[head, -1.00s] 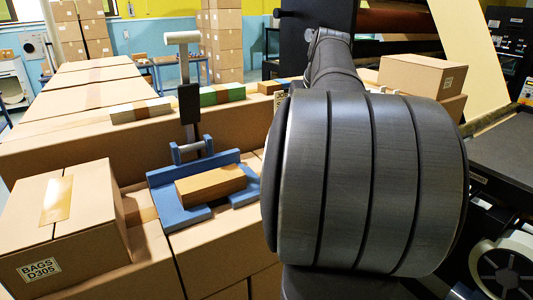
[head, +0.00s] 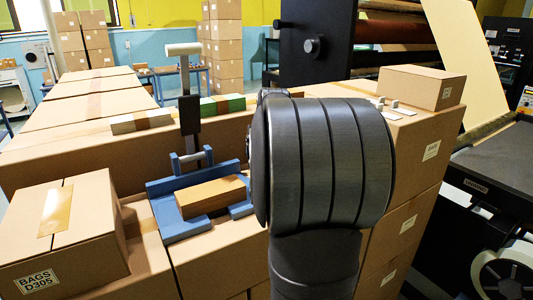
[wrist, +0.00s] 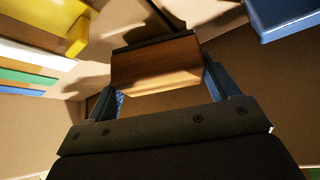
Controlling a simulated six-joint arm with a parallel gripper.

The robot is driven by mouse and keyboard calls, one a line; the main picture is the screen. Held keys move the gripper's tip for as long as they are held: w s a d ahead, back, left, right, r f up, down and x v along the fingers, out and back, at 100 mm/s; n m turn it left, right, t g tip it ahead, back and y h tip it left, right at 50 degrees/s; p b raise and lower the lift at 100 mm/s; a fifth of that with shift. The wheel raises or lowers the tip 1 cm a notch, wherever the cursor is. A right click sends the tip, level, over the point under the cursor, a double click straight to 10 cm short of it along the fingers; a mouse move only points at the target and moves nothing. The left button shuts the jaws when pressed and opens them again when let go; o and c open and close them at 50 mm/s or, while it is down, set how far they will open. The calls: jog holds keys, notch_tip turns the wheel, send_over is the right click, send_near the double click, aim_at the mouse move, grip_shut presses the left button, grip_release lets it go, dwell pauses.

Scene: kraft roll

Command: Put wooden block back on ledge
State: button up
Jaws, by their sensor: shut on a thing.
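A wooden block (wrist: 150,62) shows in the wrist view between the two fingers of my gripper (wrist: 158,78), which is shut on it. The block has a reddish-brown upper face and a paler lower edge. In the head view my arm hides the gripper and this block. Another tan block (head: 208,196) lies in a blue open-fronted fixture (head: 178,232) in the head view, left of my arm. A blue edge (wrist: 283,18) is at the top right of the wrist view, apart from my gripper. I cannot tell which surface is the ledge.
A taped carton (head: 95,235) marked BAGS D305 stands at left. A grey post with a crossbar (head: 184,50) rises behind the fixture. Paper stacks (head: 142,121) lie behind it. A small carton (head: 421,86) and pale pieces (head: 402,111) are at right. A yellow thing (wrist: 48,25) is in the wrist view.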

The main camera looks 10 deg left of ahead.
jog(key=shift+f, duration=0.3)
jog(key=shift+f, duration=0.2)
jog(key=o, duration=1)
jog(key=shift+r, duration=0.1)
jog(key=shift+r, duration=0.15)
jog(key=v, duration=1.2)
jog(key=shift+s, duration=0.1)
